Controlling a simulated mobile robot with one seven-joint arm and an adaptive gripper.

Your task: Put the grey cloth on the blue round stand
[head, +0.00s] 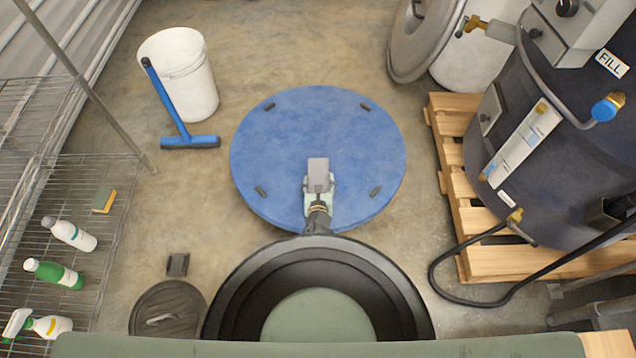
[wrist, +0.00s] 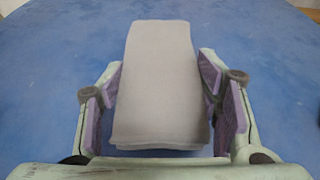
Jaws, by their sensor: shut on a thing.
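The grey cloth (wrist: 158,85) is a folded, block-like pad held between the purple-padded fingers of my gripper (wrist: 162,105). In the head view the cloth (head: 318,168) shows at the tip of my gripper (head: 319,186), over the near half of the blue round stand (head: 300,130). The stand's blue top also fills the background of the wrist view (wrist: 60,60). I cannot tell whether the cloth touches the top or is a little above it. The cloth's underside is hidden.
Small dark pads (head: 364,107) sit near the stand's rim; its middle is bare. A white bucket (head: 182,80) and blue squeegee (head: 185,140) are at left. A wire shelf (head: 70,195) holds bottles. A dark tank (head: 545,150) stands on a pallet (head: 465,215) at right.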

